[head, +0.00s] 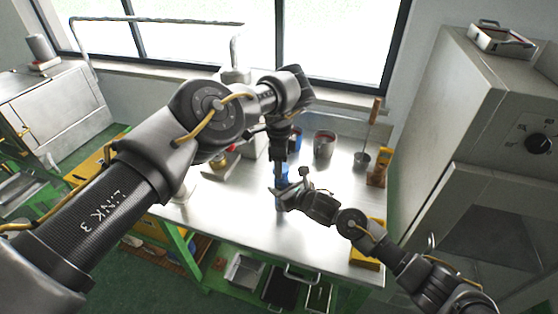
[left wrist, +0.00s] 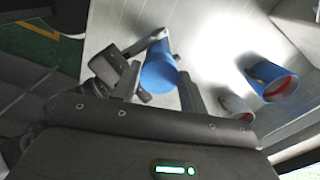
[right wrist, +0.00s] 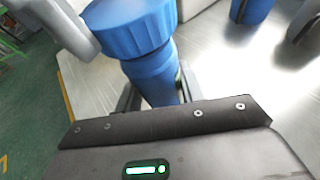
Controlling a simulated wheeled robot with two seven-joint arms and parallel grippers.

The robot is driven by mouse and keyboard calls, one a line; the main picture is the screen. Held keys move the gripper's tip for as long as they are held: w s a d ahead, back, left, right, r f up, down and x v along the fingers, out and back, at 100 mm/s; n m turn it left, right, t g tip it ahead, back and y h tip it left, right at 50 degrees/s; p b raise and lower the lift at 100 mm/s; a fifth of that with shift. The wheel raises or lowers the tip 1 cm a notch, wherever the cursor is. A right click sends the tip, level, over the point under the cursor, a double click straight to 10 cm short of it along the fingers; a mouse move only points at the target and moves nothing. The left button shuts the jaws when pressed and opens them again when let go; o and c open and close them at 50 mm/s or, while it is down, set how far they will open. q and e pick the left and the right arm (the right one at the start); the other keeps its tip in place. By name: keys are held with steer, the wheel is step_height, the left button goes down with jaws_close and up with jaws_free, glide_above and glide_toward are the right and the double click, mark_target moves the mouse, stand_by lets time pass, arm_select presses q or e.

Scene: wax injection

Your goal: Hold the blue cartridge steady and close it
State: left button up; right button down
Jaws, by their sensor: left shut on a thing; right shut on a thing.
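The blue cartridge (head: 283,177) stands roughly upright above the metal table, small and partly hidden by my arms in the head view. In the right wrist view its ribbed blue cap (right wrist: 130,28) sits on top of the cartridge body (right wrist: 153,75). My right gripper (right wrist: 158,92) is shut on the body. My left gripper (head: 279,158) comes down from above, and its grey finger shows beside the cap in the right wrist view. In the left wrist view the cap (left wrist: 160,74) lies between my left fingers (left wrist: 160,90). Whether the cap is fully seated cannot be told.
Behind stand an open blue container (left wrist: 270,80) with a reddish inside and a grey and red pot (head: 323,146). A wooden-handled ladle (head: 363,157) stands at the back right. A large grey cabinet (head: 480,130) bounds the right side. The table front is mostly clear.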

arm_select(q)
steer(key=shift+f, duration=0.2)
steer(key=shift+f, duration=0.6)
stand_by(0.4)
